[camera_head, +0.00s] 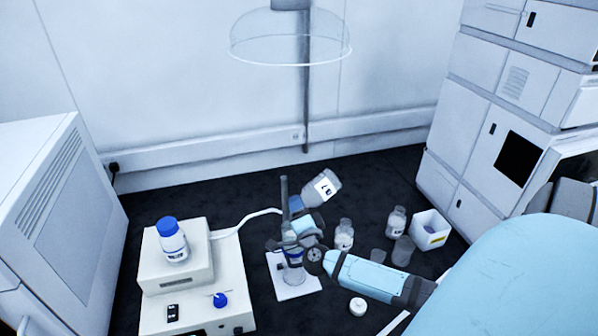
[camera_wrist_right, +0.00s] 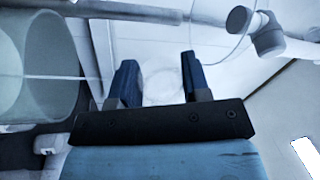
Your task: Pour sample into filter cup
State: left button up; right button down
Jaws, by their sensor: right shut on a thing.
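A clear sample bottle (camera_head: 325,187) with a white label is tilted in the air in the head view. My right gripper (camera_head: 297,203) is shut on it, beside the upright rod of the filter stand. In the wrist view, a pale, clear shape (camera_wrist_right: 162,87) shows between the fingers of the right gripper (camera_wrist_right: 160,77). The filter assembly (camera_head: 293,273) stands on a white base below, and my wrist hides its upper part. I cannot tell whether liquid is flowing. My left gripper is not in view.
A white device (camera_head: 190,290) at left carries a blue-capped bottle (camera_head: 173,243). Clear bottles (camera_head: 344,235) (camera_head: 396,222), a beaker (camera_head: 403,250) and a white box (camera_head: 431,231) stand right of the stand. A white cap (camera_head: 358,307) lies in front. Instrument stacks flank the dark bench.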

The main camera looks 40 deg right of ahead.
jog(key=m, duration=0.2)
jog(key=m+g, duration=0.1)
jog(key=shift+s+d+r, duration=0.1)
jog(key=shift+d+r, duration=0.15)
jog(key=shift+r, duration=0.05)
jog(key=shift+d+r+m+g, duration=0.15)
jog(key=shift+r+m+g, duration=0.1)
jog(key=shift+r+m, duration=0.45)
jog(key=shift+d+r+m+g, duration=0.1)
jog(key=shift+r+m+g, duration=0.25)
jog(key=shift+m, duration=0.65)
